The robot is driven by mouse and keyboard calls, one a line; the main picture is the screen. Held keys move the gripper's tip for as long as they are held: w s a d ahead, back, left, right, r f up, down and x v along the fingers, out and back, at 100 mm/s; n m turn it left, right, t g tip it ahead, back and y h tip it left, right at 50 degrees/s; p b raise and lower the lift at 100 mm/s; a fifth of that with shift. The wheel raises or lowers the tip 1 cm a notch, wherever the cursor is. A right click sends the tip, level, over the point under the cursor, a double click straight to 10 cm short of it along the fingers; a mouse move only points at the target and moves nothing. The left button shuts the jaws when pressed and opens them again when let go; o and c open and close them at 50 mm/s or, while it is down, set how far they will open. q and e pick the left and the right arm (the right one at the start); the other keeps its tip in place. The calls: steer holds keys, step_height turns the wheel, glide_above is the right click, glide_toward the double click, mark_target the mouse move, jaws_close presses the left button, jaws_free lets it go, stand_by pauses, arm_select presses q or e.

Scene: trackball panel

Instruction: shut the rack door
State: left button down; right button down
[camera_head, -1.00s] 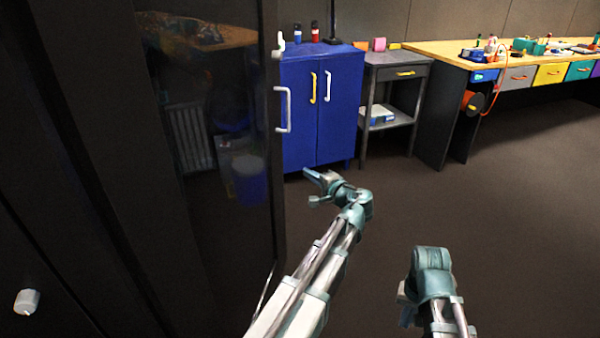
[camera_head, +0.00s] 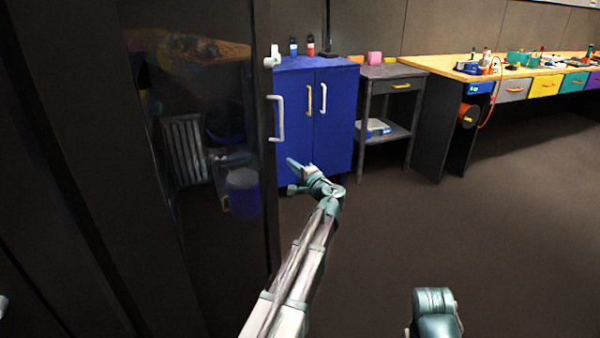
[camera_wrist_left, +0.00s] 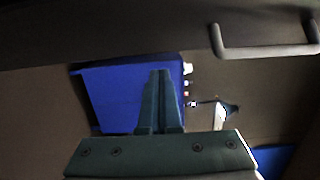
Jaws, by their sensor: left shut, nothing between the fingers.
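The rack door (camera_head: 262,205) stands open at the left of the head view, a dark-framed panel with reflecting dark glass. Its white bar handle (camera_head: 280,119) is near the free edge. In the left wrist view the handle (camera_wrist_left: 265,52) shows at the upper right, on the dark door frame. My left gripper (camera_head: 294,167) is shut and empty, just right of the door edge and below the handle in the head view. In the wrist view its fingers (camera_wrist_left: 158,85) are together, apart from the handle. My right gripper is not visible; only part of that arm shows at the bottom.
A blue cabinet (camera_head: 340,130) with yellow and white handles stands behind my left gripper. A grey side table (camera_head: 392,80) and a long workbench (camera_head: 440,62) with coloured drawers are to the right. The dark floor (camera_head: 480,225) on the right is clear.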

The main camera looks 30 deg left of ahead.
mark_target(273, 157)
arm_select(q)
steer(key=shift+s+a, duration=0.15)
steer(key=shift+a, duration=2.35)
